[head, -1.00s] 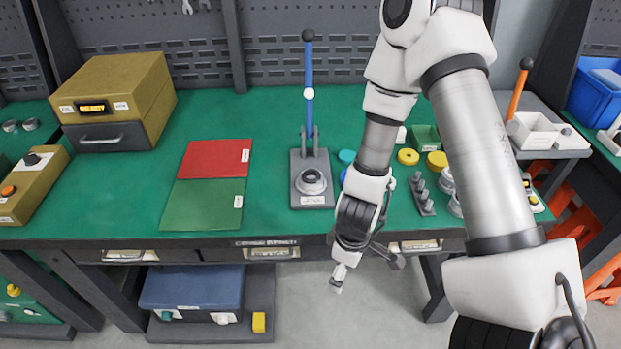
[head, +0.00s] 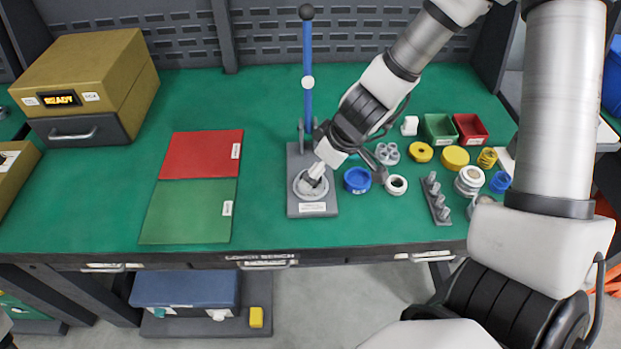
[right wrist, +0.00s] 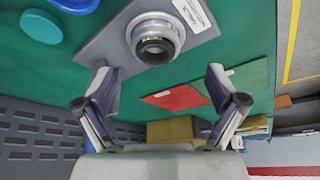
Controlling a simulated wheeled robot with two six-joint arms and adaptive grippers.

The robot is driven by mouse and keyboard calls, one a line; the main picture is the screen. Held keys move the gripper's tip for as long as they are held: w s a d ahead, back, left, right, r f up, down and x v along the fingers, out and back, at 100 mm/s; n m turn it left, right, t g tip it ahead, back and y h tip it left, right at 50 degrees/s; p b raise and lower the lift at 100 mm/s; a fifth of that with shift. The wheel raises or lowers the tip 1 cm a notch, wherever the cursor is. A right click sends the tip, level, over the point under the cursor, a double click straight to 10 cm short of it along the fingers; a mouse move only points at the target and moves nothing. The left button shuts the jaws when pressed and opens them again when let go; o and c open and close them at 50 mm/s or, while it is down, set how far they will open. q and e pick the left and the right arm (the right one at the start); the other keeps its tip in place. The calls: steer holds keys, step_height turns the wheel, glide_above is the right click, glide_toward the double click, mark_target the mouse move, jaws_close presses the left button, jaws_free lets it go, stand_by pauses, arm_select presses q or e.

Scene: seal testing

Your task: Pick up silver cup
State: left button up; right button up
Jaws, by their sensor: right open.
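A silver cup (head: 299,186) with a dark ring inside its top sits upright on the grey base plate (head: 325,209) of the lever press. The right wrist view shows the cup (right wrist: 170,27) just beyond my fingertips, at the top centre. My right gripper (head: 317,176) is over the cup in the head view and hides part of it. In the right wrist view my right gripper (right wrist: 160,76) is open, with its two fingers spread wide and nothing between them. My left gripper is not in view.
The press's blue lever (head: 308,98) stands upright behind the cup.

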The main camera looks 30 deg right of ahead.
steer(key=b+x, duration=0.3)
steer(key=d+b+x, duration=0.1)
steer(key=x, duration=0.1)
steer(key=shift+f, duration=0.35)
steer(key=shift+w+a+f+b, duration=0.1)
steer(key=shift+w+f+b, duration=0.15)
steer(key=shift+b, duration=0.15)
steer(key=shift+a+r, duration=0.2)
steer(key=shift+r, duration=0.15)
steer(key=shift+s, duration=0.15)
steer(key=c, duration=1.2)
